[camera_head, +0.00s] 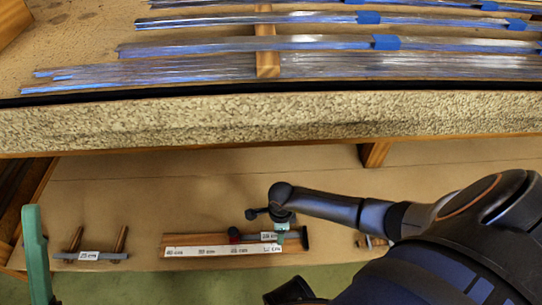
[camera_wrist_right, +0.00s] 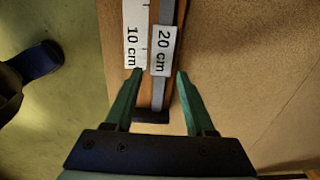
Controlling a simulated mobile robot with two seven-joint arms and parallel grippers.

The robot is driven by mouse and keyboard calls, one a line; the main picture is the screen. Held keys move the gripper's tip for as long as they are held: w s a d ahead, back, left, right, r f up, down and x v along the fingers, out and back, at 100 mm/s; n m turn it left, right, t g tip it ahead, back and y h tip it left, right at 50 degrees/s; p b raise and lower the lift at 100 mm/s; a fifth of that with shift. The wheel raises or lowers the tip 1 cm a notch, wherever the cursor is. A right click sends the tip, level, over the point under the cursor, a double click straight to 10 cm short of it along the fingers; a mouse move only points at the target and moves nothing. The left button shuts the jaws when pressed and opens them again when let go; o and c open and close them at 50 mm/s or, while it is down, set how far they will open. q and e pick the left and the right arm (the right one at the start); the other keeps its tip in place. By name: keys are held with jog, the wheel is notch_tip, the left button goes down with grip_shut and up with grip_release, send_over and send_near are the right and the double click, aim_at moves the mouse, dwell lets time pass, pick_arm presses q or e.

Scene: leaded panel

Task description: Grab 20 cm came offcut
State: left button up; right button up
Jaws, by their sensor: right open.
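The 20 cm came offcut (camera_wrist_right: 163,52) is a grey strip with a white "20 cm" label. It lies along a wooden holder beside a white scale; the label also shows in the head view (camera_head: 269,237) on the lower shelf. My right gripper (camera_wrist_right: 159,74) is open, with one green fingertip on each side of the strip and nothing visibly clamped. In the head view my right gripper (camera_head: 281,232) is over the right part of the holder and hides some of it. A green finger-like part at the left edge, seemingly my left gripper (camera_head: 37,255), is cut off; its jaw state is unclear.
A grey strip marked "25 cm" (camera_head: 88,256) rests on two wooden pegs at the left. The upper bench edge (camera_head: 270,118) overhangs the shelf, with long shiny strips (camera_head: 180,68) on top. Bare shelf (camera_wrist_right: 240,70) lies right of the holder in the wrist view.

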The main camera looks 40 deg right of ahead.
jog(key=shift+f, duration=0.75)
jog(key=shift+r, duration=0.1)
jog(key=shift+c, duration=0.2)
grip_shut()
